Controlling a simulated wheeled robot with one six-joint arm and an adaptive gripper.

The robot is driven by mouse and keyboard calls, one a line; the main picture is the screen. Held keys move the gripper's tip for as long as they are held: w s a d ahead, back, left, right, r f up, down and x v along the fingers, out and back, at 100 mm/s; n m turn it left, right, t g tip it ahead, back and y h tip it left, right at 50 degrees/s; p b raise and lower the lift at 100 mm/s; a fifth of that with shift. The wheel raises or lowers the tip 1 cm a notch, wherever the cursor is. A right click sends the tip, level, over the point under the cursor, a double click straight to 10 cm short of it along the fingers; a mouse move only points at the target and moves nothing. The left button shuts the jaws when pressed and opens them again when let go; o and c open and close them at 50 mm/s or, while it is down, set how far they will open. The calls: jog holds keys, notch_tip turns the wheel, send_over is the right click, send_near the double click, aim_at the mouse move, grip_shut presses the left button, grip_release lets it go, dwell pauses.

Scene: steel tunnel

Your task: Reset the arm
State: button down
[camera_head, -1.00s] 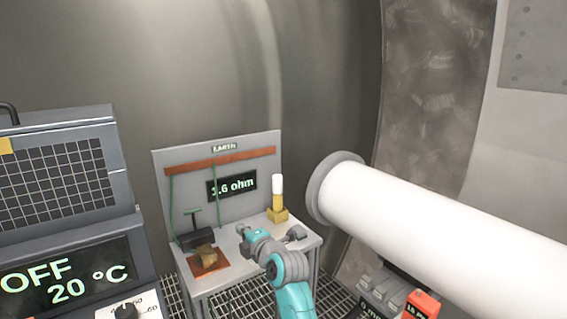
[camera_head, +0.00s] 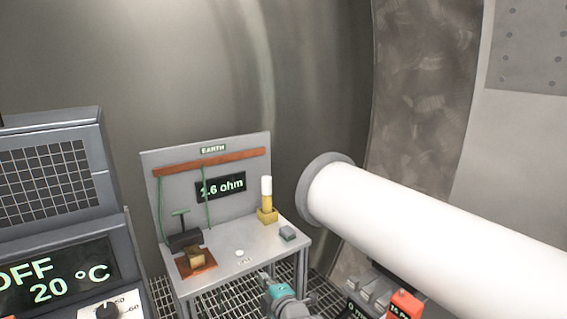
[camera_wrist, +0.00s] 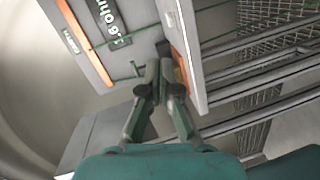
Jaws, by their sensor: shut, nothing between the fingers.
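My teal arm (camera_head: 283,291) shows at the bottom of the head view, low in front of the earth bench (camera_head: 225,268). In the wrist view my gripper (camera_wrist: 158,68) is shut and empty, its dark fingers together. The bench lies tilted beyond it in that view, with the ohm display (camera_wrist: 108,22) at the upper left. I cannot tell the exact gap between the fingers and the bench.
A large white pipe (camera_head: 430,220) fills the right. A panel reading OFF (camera_head: 60,270) stands left.

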jog(key=s+d+f+m+h, duration=0.1)
jog(key=s+d+f+m, duration=0.2)
jog(key=s+d+f, duration=0.3)
jog(key=s+d+f+m+h, duration=0.1)
jog(key=s+d+f+m, duration=0.3)
jog(key=s, duration=0.5)
jog(key=s+d+f+m+h, duration=0.1)
jog(key=s+d+f+h, duration=0.1)
jog(key=s+d+f, duration=0.35)
jog(key=s+d+f+m+h, duration=0.1)
jog(key=s+d+m, duration=0.15)
jog(key=s, duration=0.75)
jog(key=s+d+f+m, duration=0.1)
jog(key=s+d+m, duration=0.15)
jog(key=s, duration=0.75)
jog(key=s+d+r+m+h, duration=0.1)
jog(key=s+r+m, duration=0.3)
jog(key=s, duration=0.6)
jog(key=s+d+r+m+h, duration=0.1)
jog(key=s+d+r+m, duration=0.1)
jog(key=s+r, duration=0.5)
jog(key=s+m, duration=0.1)
jog(key=s, duration=0.2)
jog(key=shift+r+m+t, duration=0.3)
jog(key=shift+r+m, duration=0.05)
jog(key=shift+m, duration=0.05)
